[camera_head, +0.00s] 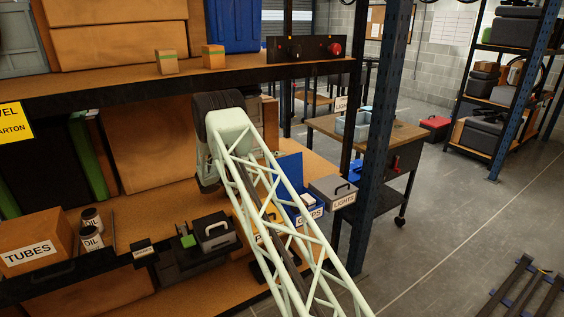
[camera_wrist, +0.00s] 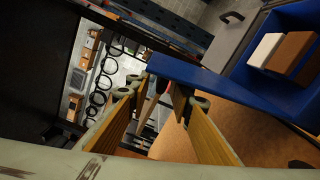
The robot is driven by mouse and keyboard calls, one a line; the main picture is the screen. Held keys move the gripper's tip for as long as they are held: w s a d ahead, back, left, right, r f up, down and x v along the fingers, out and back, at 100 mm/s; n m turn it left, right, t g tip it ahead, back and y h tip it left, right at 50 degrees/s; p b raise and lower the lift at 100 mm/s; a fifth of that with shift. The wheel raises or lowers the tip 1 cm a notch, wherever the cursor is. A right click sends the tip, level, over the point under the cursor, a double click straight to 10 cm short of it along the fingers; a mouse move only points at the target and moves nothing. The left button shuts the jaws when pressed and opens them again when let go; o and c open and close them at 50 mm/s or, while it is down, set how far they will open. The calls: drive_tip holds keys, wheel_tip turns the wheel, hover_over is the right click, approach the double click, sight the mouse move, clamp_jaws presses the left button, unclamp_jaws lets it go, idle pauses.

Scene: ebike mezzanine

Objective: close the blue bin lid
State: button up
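The blue bin (camera_head: 306,215), labelled on its front, stands on the middle shelf right of my arm. Its blue lid (camera_head: 290,168) stands raised at the back, open. In the wrist view the bin (camera_wrist: 300,97) is at the right, with a white block (camera_wrist: 265,50) and a brown block (camera_wrist: 290,52) inside. The lid shows there as a blue slab (camera_wrist: 190,72) just beyond my gripper. My gripper (camera_wrist: 160,98) is open, fingers apart with nothing between them. Contact with the lid cannot be told. In the head view my arm hides the gripper.
A grey bin labelled LIGHTS (camera_head: 333,192) stands right of the blue bin. A black-and-grey case (camera_head: 213,232) and a TUBES carton (camera_head: 38,242) are further left. A shelf board (camera_head: 150,82) lies above, and a blue upright (camera_head: 377,150) stands at the right.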

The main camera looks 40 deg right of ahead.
drive_tip(key=shift+s+d, duration=0.1)
drive_tip(key=shift+d, duration=0.6)
drive_tip(key=shift+c, duration=0.2)
clamp_jaws()
